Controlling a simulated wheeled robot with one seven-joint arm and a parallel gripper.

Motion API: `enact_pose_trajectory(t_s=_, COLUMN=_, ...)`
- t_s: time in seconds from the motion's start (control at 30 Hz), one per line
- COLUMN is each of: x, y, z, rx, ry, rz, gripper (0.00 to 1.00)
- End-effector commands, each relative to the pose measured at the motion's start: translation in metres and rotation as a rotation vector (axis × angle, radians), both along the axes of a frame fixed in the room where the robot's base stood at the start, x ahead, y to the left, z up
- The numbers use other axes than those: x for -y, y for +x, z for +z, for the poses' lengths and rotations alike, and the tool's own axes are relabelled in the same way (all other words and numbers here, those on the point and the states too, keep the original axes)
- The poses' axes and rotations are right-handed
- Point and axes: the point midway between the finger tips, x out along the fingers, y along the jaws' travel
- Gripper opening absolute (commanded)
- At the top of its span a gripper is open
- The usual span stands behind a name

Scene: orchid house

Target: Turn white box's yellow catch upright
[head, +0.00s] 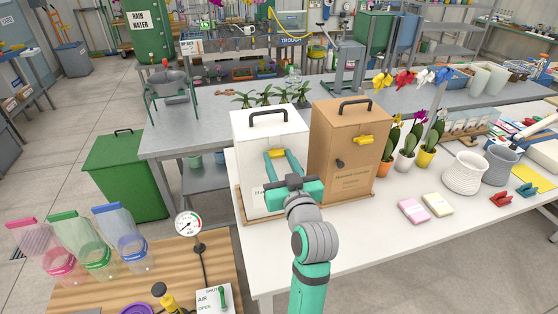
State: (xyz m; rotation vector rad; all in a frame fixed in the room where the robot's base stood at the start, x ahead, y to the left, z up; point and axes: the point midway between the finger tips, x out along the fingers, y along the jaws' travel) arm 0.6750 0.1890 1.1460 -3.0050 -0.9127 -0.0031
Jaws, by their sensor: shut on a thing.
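The white box (249,133) stands upright on the white table, with a dark handle on its top. Its yellow catch (275,153) is on the upper front and appears to lie roughly crosswise, slightly tilted. My gripper (278,154) is in front of the box, with its teal fingers reaching up to the catch. The fingers are shut on the catch. They and the gripper body hide part of the catch and much of the lower front of the box, including most of its label.
A brown box (345,165) with its own yellow catch (363,140) stands close on the right. A gauge (188,224) stands at the left. The table front between is clear.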

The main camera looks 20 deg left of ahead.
Motion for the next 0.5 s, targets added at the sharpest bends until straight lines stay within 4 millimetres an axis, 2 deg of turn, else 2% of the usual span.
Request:
enact_pose_trajectory(t_s=0.27, x=0.0021, y=0.0008, z=-0.0019, rx=-0.041, ry=0.054, rz=-0.001, gripper=0.15)
enact_pose_trajectory(t_s=0.5, x=0.0045, y=0.0018, z=-0.0023, rx=-0.134, ry=0.193, rz=-0.002, gripper=0.15)
